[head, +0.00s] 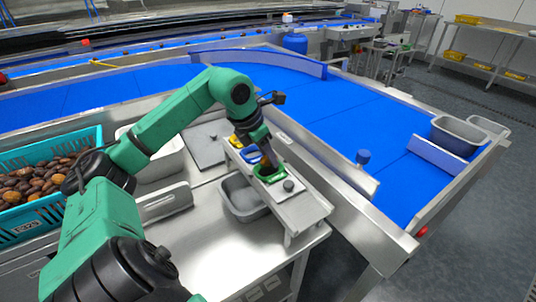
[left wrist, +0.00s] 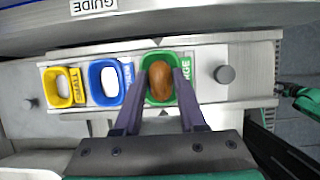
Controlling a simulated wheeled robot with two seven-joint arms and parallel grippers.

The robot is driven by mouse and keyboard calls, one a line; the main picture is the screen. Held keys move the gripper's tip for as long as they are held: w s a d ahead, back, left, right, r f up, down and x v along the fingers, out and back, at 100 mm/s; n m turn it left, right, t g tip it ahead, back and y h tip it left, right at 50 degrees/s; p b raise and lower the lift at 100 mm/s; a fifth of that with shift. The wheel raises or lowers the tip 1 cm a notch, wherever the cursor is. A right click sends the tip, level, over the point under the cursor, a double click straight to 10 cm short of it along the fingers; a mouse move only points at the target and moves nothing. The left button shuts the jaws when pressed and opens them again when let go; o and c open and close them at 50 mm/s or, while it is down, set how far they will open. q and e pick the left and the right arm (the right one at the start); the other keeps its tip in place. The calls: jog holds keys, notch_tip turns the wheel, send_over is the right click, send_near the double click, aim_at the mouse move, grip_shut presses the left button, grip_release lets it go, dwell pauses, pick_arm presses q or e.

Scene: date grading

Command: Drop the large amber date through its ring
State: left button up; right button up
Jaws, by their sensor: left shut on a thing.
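The large amber date (left wrist: 161,84) is brown and oblong. In the left wrist view it sits between the fingers of my left gripper (left wrist: 161,74), which is shut on it. It is over the opening of the green ring (left wrist: 151,59), whose label ends in "RGE". How far it is above or inside the ring I cannot tell.
The rings sit on a raised metal rack (head: 300,211) with a round knob (head: 288,186) at its end. A grey bin (head: 232,191) stands beside it. A teal crate (head: 62,212) of dates is at left. A blue conveyor (head: 350,115) runs behind.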

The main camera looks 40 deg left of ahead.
pick_arm(q)
jog(key=o, duration=0.9)
dwell(0.5)
notch_tip(320, 180, up, 6)
jog(key=p, duration=0.5)
jog(key=shift+r, duration=0.15)
dwell(0.3)
